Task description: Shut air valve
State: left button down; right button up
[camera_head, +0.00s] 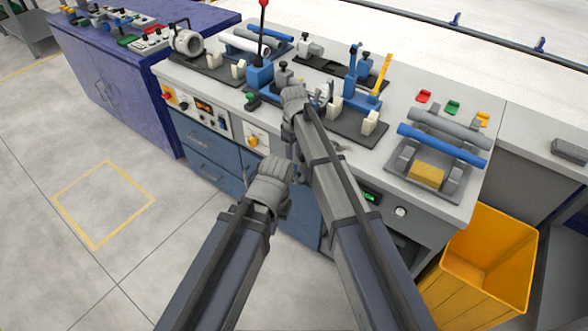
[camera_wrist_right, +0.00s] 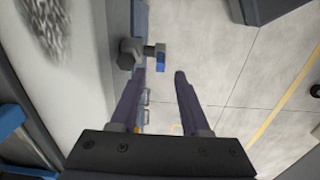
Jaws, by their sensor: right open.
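A yellow knob (camera_head: 253,141) sits on a white plate on the bench front, left of my arms. In the right wrist view, a small grey fitting with a blue end (camera_wrist_right: 148,55) sticks out beside the bench edge, beyond my fingertips. I cannot tell which of these is the air valve. My right gripper (camera_wrist_right: 160,73) is open, with nothing between its fingers and floor visible past them. In the head view its wrist is at the bench's front edge and its fingers are mostly hidden. My left gripper (camera_head: 286,187) is lower, in front of the cabinets; its jaws are unclear.
The bench (camera_head: 455,203) holds blue clamps, a red-knobbed lever (camera_head: 263,40) and a rack of pipes (camera_head: 430,172) at right. A control panel (camera_head: 200,112) is on its front. A yellow bin (camera_head: 485,262) stands lower right. The floor at left is clear.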

aim_at(294, 164)
jog(key=shift+f+b, duration=3.35)
jog(key=shift+f, duration=0.25)
grip_shut()
